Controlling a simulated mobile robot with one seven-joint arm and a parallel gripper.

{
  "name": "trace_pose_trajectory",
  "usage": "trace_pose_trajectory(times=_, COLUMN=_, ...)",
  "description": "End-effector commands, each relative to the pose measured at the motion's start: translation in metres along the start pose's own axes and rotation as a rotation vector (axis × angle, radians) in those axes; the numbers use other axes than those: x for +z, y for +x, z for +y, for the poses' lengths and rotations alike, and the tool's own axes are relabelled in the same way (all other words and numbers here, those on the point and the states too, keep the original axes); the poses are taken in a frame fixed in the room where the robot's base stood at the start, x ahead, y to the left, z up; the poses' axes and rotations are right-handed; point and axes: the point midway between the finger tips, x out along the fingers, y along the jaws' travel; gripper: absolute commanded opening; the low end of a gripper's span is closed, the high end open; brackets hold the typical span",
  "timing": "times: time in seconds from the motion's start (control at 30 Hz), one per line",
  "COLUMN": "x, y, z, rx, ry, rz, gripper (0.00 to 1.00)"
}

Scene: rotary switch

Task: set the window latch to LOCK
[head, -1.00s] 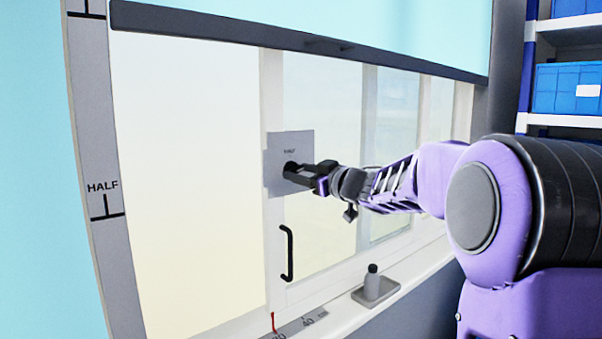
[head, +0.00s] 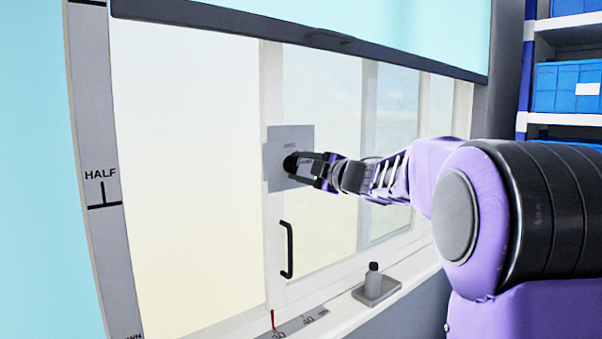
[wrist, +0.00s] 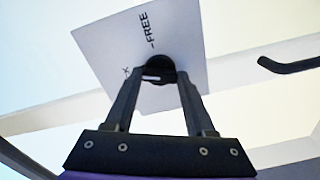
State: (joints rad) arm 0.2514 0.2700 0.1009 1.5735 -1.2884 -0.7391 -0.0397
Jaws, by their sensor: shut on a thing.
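The window latch is a dark round knob (head: 289,163) on a grey square plate (head: 275,146) fixed to the white window frame. In the wrist view the plate (wrist: 115,40) shows tilted, with the word FREE readable and part of another label, ending in K, by the left finger. The knob (wrist: 158,64) sits between my fingertips, with a white mark on its near side. My gripper (head: 305,168) reaches it from the right and is shut on the knob; its fingers in the wrist view (wrist: 161,84) stand on both sides. The knob's exact setting is hard to tell.
A black window handle (head: 287,250) is below the plate. A blue blind (head: 300,15) hangs above with a dark bottom bar. Blue bins (head: 567,88) are on shelves at the right.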

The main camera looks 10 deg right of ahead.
Motion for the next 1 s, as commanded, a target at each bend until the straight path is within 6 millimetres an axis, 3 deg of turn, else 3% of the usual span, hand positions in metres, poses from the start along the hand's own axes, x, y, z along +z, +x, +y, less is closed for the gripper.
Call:
trace_pose_trajectory(times=0.5, x=-0.0001, y=0.0002, z=-0.0015, rx=0.0, ry=-0.329, rz=0.001, gripper=0.0)
trace_pose_trajectory(times=1.0, x=0.0, y=0.0, z=-0.0006, rx=-0.001, ry=-0.388, rz=0.0, gripper=0.0)
